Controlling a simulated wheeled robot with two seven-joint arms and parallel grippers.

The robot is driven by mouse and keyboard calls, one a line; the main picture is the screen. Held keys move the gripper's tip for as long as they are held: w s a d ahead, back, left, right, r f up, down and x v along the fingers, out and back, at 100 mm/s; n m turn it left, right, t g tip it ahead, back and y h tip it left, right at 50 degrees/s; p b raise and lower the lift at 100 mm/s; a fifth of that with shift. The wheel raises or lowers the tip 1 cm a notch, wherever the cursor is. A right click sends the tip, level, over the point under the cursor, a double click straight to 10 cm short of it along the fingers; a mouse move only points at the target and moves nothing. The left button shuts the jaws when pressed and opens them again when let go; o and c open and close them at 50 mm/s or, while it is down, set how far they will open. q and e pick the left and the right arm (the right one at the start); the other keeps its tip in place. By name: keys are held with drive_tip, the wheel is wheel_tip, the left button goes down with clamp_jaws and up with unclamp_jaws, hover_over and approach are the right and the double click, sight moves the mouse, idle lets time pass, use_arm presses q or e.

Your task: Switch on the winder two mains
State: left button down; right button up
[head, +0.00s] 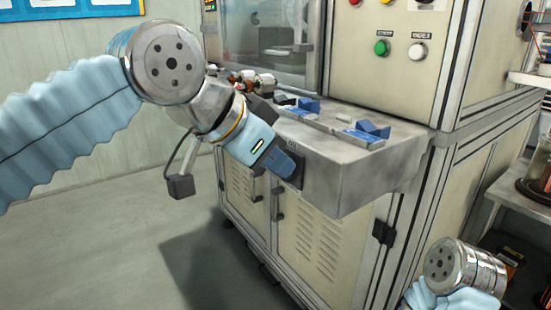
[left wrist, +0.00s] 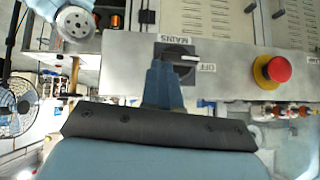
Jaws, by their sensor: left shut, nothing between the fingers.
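The winder (head: 340,180) is a cream and grey cabinet with a metal ledge. Its mains switch, a black rotary knob on a dark plate (left wrist: 178,50), is on the ledge's front face. In the left wrist view its white pointer lies level and points right, towards the OFF label (left wrist: 208,68). My left gripper (head: 287,166) has its blue fingers shut and empty at the switch. In the left wrist view the fingertips (left wrist: 164,66) overlap the knob's left part; I cannot tell if they touch. The right gripper is not visible; only my right wrist shows.
A red emergency stop button (left wrist: 272,70) on a yellow base is right of the switch in the left wrist view. Green (head: 382,48) and white (head: 417,51) buttons are on the upper panel. Blue fixtures (head: 372,130) lie on the ledge. Open floor lies to the left.

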use_arm(q)
drive_tip(key=shift+s+f, duration=0.1)
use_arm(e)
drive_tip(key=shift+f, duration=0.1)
use_arm(q)
drive_tip(key=m+t+b, duration=0.1)
drive_tip(key=f+t+y+b, duration=0.1)
drive_tip(key=s+d+f+m+t+y+b, duration=0.1)
drive_tip(key=t+b, duration=0.1)
drive_tip(key=shift+f+m, duration=0.1)
drive_tip(key=shift+m, duration=0.2)
drive_tip(key=s+a+r+m+t+y+b, duration=0.1)
drive_tip(key=s+a+m+t+b, duration=0.1)
drive_tip(key=s, duration=0.9)
drive_tip(key=m+t+b, duration=0.1)
drive_tip(key=t+b, duration=0.1)
drive_tip(key=shift+s+a+r+t+y, duration=0.15)
drive_tip(key=shift+s+r+t+y, duration=0.15)
drive_tip(key=shift+r+y, duration=0.1)
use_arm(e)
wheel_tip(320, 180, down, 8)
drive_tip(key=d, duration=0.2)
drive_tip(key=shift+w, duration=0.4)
